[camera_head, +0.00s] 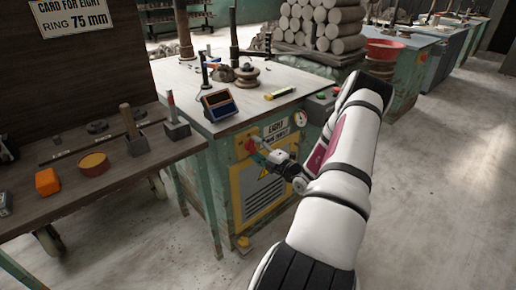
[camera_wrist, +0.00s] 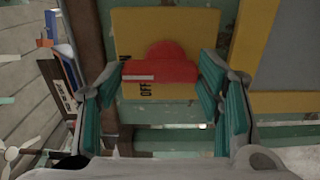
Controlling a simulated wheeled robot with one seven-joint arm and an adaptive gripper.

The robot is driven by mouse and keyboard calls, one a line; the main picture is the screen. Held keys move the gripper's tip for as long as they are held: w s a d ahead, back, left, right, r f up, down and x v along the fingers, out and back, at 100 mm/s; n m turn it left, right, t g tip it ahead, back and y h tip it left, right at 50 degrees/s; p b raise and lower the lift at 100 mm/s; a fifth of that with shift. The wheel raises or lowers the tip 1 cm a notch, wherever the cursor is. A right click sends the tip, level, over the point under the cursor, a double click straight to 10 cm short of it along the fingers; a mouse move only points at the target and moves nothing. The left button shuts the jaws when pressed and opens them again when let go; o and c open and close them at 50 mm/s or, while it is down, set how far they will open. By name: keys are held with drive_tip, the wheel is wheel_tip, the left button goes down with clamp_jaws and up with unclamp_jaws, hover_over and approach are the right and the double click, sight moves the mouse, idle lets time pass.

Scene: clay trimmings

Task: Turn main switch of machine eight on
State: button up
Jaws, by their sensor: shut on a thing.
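Machine eight (camera_head: 222,185) is a green cabinet with a yellow front panel and an "EIGHT" plate (camera_head: 276,128). Its main switch is a red knob (camera_wrist: 165,62) on a yellow plate (camera_wrist: 205,22) with dark lettering; "OFF" is readable and another word is partly hidden. A pale bar lies across the knob, pointing left in the wrist view; I cannot tell which word it marks. My gripper (camera_head: 259,149) is at the front panel, shut on the red knob, with a teal-padded finger on either side (camera_wrist: 160,88). In the head view the fingers partly hide the knob.
A gauge (camera_head: 300,118) and push buttons (camera_head: 321,96) sit right of the switch. A dark bench (camera_head: 100,178) with small tools stands left. The floor at right is clear.

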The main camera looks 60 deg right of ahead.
idle(0.4)
drive_tip(key=o, duration=1.2)
drive_tip(key=shift+c, duration=0.2)
drive_tip(key=shift+s, duration=0.15)
drive_tip(key=v, duration=1.1)
drive_tip(key=shift+s+a, duration=0.2)
drive_tip(key=shift+s, duration=0.15)
